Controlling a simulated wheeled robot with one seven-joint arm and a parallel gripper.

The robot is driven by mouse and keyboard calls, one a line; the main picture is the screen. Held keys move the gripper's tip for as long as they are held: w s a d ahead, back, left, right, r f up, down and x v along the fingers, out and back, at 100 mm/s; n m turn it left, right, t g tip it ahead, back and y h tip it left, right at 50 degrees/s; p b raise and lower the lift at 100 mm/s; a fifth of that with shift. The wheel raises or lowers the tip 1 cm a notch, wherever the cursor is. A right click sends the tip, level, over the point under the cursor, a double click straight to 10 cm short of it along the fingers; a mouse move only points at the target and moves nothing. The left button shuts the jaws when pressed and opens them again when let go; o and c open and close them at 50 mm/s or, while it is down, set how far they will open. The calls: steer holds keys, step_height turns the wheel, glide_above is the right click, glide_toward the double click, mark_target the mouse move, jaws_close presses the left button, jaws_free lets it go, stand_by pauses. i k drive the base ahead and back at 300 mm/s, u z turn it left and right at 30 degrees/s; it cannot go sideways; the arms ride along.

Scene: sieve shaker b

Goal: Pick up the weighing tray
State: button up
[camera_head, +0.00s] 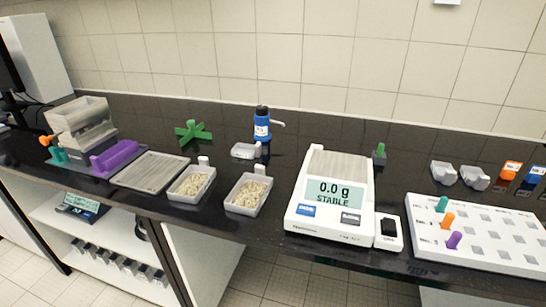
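A small, empty-looking whitish tray (243,151) sits on the dark bench, left of and in front of a blue bottle. It may be the weighing tray. Two white trays with tabs, a left one (191,183) and a right one (248,194), hold pale granular material near the front edge. A white balance (330,200) stands right of them; its display reads 0.0 g STABLE. My gripper is not in view.
A grey ribbed plate (151,171) and a purple block (115,155) lie left. The blue pump bottle (262,124) and a green cross-shaped piece (193,131) stand behind. A white perforated rack (480,236) with coloured pegs and two grey scoop-like pieces (458,174) are right. A tiled wall bounds the back.

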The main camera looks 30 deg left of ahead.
mark_target(247, 151)
steer(key=z, duration=1.75)
steer(key=k, duration=1.1)
steer(key=u, duration=2.65)
steer(key=i, duration=1)
steer(key=u, duration=0.05)
